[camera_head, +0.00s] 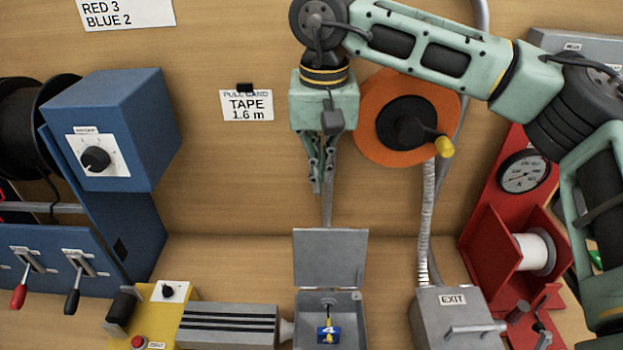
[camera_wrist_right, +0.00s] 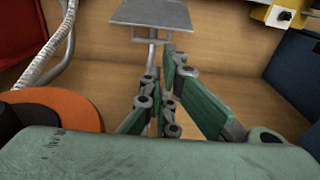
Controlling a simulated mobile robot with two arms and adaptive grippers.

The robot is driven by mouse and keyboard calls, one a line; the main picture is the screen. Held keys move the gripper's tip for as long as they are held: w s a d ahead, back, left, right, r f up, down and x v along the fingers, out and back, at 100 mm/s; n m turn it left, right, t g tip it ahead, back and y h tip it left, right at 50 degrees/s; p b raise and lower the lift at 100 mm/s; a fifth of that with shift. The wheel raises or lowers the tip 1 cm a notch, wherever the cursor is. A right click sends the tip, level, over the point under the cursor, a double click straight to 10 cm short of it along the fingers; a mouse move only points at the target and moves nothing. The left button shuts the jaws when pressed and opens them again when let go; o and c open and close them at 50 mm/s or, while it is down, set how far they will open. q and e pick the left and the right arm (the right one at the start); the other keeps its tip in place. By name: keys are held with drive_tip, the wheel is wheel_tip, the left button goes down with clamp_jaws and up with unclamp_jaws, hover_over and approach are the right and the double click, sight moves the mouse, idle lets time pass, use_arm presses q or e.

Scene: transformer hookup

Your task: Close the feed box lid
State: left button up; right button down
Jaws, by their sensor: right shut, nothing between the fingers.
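The feed box (camera_head: 327,318) is a small grey box at the bottom middle of the head view, with a blue and yellow item inside. Its grey lid (camera_head: 331,258) stands open, upright at the back of the box. The lid also shows at the top of the right wrist view (camera_wrist_right: 152,14). My right gripper (camera_head: 316,188) points down above the lid, apart from it, with its fingers shut and empty. Its fingers also show in the right wrist view (camera_wrist_right: 158,92). My left gripper is not in view.
A grey EXIT box (camera_head: 455,320) stands to the right of the feed box. A yellow unit (camera_head: 150,308) with a grey ribbed block (camera_head: 228,325) is to the left. An orange reel (camera_head: 372,140) hangs behind my right gripper. A grey conduit runs up behind the lid.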

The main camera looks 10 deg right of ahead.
wheel_tip(320, 180, down, 4)
drive_tip(key=shift+s+f+p, duration=0.15)
drive_tip(key=shift+f+p, duration=0.05)
drive_tip(key=shift+p, duration=0.4)
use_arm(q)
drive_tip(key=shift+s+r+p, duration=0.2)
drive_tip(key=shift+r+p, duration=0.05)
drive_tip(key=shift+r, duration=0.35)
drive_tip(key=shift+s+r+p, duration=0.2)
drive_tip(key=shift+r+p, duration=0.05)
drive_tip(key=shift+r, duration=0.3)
use_arm(e)
drive_tip(key=f, duration=0.5)
drive_tip(key=shift+w+d+f, duration=0.1)
drive_tip(key=shift+w, duration=0.3)
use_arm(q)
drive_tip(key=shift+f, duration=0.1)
use_arm(e)
drive_tip(key=shift+w, duration=0.1)
